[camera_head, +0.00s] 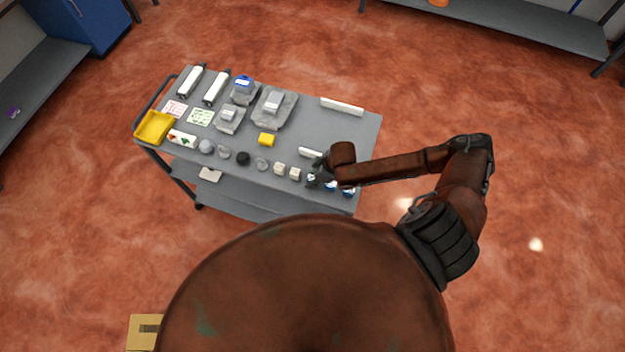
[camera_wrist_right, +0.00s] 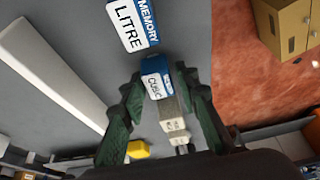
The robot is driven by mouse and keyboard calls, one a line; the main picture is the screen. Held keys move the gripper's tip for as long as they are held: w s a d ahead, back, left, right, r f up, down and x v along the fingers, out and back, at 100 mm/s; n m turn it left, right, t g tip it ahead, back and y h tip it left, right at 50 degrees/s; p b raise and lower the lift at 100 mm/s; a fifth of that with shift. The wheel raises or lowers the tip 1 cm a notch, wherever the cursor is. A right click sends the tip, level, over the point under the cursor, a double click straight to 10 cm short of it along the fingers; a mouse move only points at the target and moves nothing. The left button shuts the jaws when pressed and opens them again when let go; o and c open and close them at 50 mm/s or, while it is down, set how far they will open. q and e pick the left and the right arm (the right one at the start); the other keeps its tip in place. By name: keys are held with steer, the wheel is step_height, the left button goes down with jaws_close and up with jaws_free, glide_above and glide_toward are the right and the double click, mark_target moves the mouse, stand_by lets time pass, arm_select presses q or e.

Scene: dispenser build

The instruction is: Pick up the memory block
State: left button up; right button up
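A small block (camera_wrist_right: 128,24) with a white top reading LITRE and a blue side reading MEMORY lies at the top of the right wrist view. A smaller blue and white block (camera_wrist_right: 155,82) reading CUBIC shows between and beyond the fingertips of my right gripper (camera_wrist_right: 161,78). The fingers are spread, with nothing clearly held. In the head view my right gripper (camera_head: 316,178) is low over the cart's near right edge. Blue and white blocks (camera_head: 348,193) show small just right of it, partly behind the arm, their labels unreadable. My left gripper is out of view.
The grey cart top (camera_head: 355,130) holds several items: a yellow tray (camera_head: 154,127), a yellow block (camera_head: 266,139), pale cubes (camera_head: 279,169), and long white bars (camera_head: 342,106). A white bar (camera_wrist_right: 45,70) lies left of the gripper in the wrist view.

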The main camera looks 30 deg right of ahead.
steer(key=c, duration=0.6)
steer(key=shift+r, duration=0.15)
steer(key=shift+c, duration=0.2)
